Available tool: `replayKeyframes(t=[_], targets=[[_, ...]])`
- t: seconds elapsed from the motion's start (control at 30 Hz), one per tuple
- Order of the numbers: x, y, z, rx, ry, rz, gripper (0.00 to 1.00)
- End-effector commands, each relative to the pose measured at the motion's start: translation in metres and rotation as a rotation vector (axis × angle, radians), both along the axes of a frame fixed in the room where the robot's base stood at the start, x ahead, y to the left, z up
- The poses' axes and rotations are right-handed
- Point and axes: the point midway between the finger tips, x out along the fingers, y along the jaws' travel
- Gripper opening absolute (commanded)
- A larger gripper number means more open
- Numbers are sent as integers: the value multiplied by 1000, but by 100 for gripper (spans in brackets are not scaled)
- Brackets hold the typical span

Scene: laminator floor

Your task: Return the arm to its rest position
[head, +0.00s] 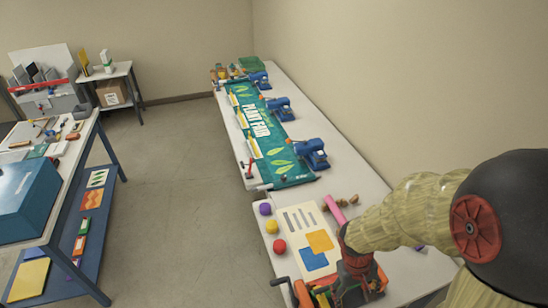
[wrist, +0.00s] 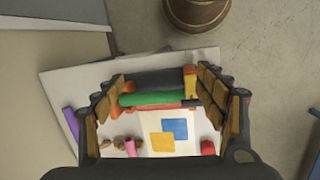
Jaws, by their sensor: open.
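My arm (head: 425,207) comes in from the right side of the head view, with a straw-coloured sleeve, a red joint disc and a dark cover. My gripper (head: 350,287) is at the bottom of the head view, over the near end of the right-hand table, partly hidden by the arm. In the wrist view my gripper (wrist: 165,110) has its two fingers wide apart, with nothing held between them. Below it are a roller machine (wrist: 155,90) with green and dark rollers and a sheet (wrist: 185,146) with blue and yellow squares.
The long table (head: 345,180) stands along the right wall. It bears a green banner (head: 262,130), blue clamps (head: 312,152), coloured balls (head: 272,226) and a pink roll (head: 334,208). A blue workbench (head: 75,180) stands at left. The floor between (head: 180,190) is clear.

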Motion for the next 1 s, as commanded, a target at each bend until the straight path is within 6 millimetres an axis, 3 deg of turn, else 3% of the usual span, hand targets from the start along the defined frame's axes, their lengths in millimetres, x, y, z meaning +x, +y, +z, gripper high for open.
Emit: replayKeyframes(t=[0.5,0.7,1.0], targets=[[-36,34,45,148,-244,-136,72],[-46,44,53,207,-422,-157,72],[-56,43,56,222,-598,-146,72]])
